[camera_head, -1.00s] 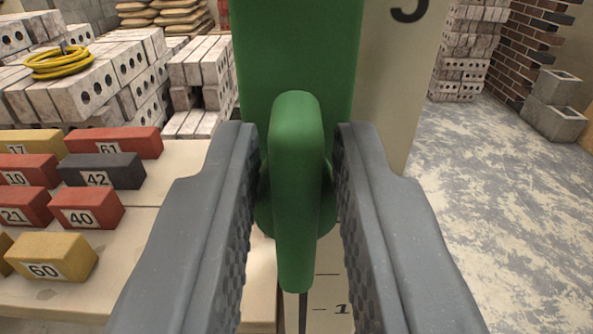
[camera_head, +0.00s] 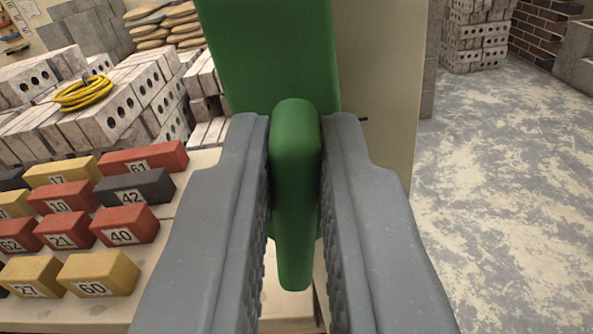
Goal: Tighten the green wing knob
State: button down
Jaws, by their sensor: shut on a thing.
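The green wing knob (camera_head: 296,190) is in the middle of the view, its wing standing nearly upright in the picture. My gripper (camera_head: 296,170) is shut on the wing, one grey jaw against each side. Behind the knob is a green block (camera_head: 268,55) in front of a beige upright board (camera_head: 378,90). The jaws hide most of the knob's round base.
Numbered red, yellow and dark bricks (camera_head: 125,225) lie on a pale table (camera_head: 170,270) at the left. Stacked perforated blocks (camera_head: 110,105) with a yellow coil (camera_head: 82,92) stand behind. The mottled floor (camera_head: 500,190) at the right is clear.

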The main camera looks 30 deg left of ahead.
jog(key=m+p, duration=0.1)
jog(key=p, duration=0.1)
jog(key=m+p, duration=0.2)
jog(key=p, duration=0.1)
jog(key=shift+w+d+r, duration=0.15)
jog(key=shift+d+r, duration=0.05)
jog(key=shift+r, duration=0.1)
jog(key=shift+w+d+f+m+p, duration=0.1)
jog(key=shift+f+m+p, duration=0.25)
jog(key=shift+m+p, duration=1.55)
jog(key=shift+w+d+f+m+p, duration=0.1)
jog(key=shift+f+m+p, duration=0.3)
jog(key=shift+m+p, duration=1.5)
jog(key=shift+f+m+p, duration=0.35)
jog(key=shift+m+p, duration=0.8)
jog(key=shift+m, duration=1.45)
jog(key=c, duration=1.4)
grip_release()
jog(key=shift+a, duration=0.1)
jog(key=b+v, duration=0.2)
jog(key=v, duration=1.2)
jog(key=shift+d, duration=0.2)
